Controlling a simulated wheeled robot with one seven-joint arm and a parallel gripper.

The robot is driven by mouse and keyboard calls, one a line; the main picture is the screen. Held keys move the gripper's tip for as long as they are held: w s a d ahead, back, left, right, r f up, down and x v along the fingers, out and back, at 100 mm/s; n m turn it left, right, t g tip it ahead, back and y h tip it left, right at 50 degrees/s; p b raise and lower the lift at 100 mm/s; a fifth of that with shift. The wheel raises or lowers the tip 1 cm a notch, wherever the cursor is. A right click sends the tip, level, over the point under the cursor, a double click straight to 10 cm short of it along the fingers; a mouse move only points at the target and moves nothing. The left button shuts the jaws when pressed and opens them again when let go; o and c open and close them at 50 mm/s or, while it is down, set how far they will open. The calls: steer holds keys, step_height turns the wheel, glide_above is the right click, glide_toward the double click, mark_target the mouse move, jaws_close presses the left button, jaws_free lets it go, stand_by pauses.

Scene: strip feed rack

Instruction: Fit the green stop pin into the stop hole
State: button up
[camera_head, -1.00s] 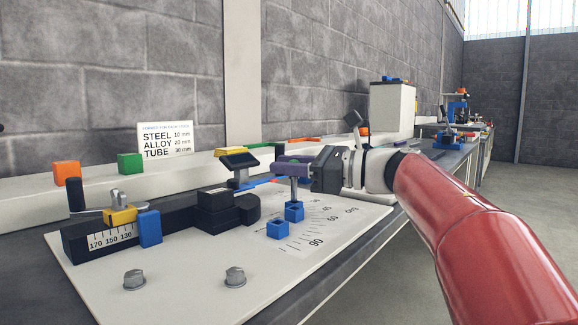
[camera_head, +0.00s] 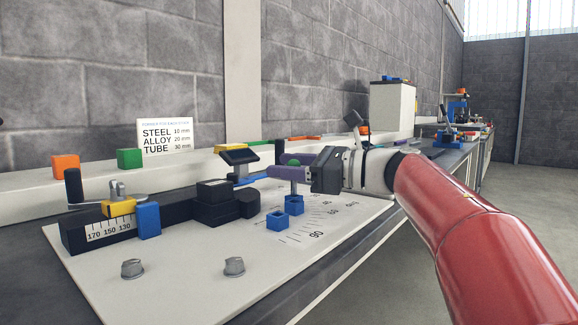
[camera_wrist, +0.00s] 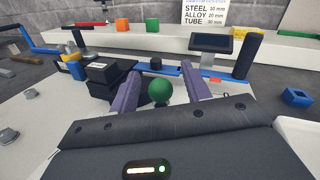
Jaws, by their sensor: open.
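The green stop pin shows its round green head (camera_head: 293,163) between the purple fingers of my gripper (camera_head: 288,172). A grey shank runs down from the fingers to a blue block (camera_head: 294,205) on the white plate; I cannot tell how deep it sits. A second blue block (camera_head: 275,221) with a square opening stands beside it. In the wrist view the green head (camera_wrist: 159,91) lies between the two purple fingers (camera_wrist: 158,88), with visible gaps on both sides. My gripper is open around the pin. The stop hole cannot be told for certain.
A black scale block with a yellow slider (camera_head: 118,207) and a blue block (camera_head: 148,220) stands left. Black stepped blocks (camera_head: 214,203) and a dark-screened stand (camera_head: 239,156) are near my gripper. Two bolts (camera_head: 132,268) stand in front. Orange and green cubes (camera_head: 130,158) sit on the rear ledge.

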steer(key=shift+v, duration=3.9)
